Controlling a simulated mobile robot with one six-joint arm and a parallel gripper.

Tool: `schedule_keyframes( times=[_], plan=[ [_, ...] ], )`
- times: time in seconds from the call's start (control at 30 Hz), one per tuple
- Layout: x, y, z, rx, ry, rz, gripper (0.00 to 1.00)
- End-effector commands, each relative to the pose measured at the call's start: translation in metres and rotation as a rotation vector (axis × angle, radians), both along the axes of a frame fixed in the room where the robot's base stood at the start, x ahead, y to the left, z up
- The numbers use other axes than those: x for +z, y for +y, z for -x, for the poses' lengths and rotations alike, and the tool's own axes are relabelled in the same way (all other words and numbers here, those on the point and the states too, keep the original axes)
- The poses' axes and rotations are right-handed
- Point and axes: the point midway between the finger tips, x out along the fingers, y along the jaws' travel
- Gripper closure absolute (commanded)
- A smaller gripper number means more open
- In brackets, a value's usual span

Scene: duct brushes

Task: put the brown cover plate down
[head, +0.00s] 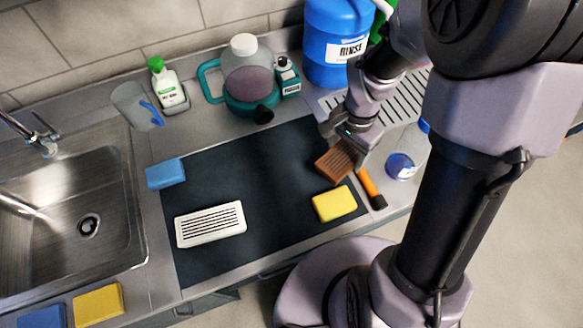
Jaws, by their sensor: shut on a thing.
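The brown cover plate (334,166) is a small slatted plate at the right side of the dark mat (240,175). My gripper (350,146) is shut on it from above, and the plate is tilted. Whether the plate touches the mat or hangs just above it, I cannot tell. The fingertips are partly hidden by the wrist and the plate.
A yellow sponge (334,204) and an orange-handled tool (371,187) lie close by. A white slatted plate (210,224) and blue sponge (166,173) are on the left. Bottles and a blue jug (337,45) stand behind. The mat's middle is clear.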

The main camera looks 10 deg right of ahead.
Motion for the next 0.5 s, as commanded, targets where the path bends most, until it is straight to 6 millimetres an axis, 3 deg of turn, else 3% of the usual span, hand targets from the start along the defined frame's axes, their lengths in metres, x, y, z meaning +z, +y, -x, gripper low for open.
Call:
schedule_keyframes(
  times=[0.3, 0.5],
  plan=[
    [-0.014, 0.102, 0.0, 0.011, -0.001, -0.001, 0.89],
    [-0.015, 0.134, 0.0, 0.006, 0.0, 0.0, 0.89]
  ],
)
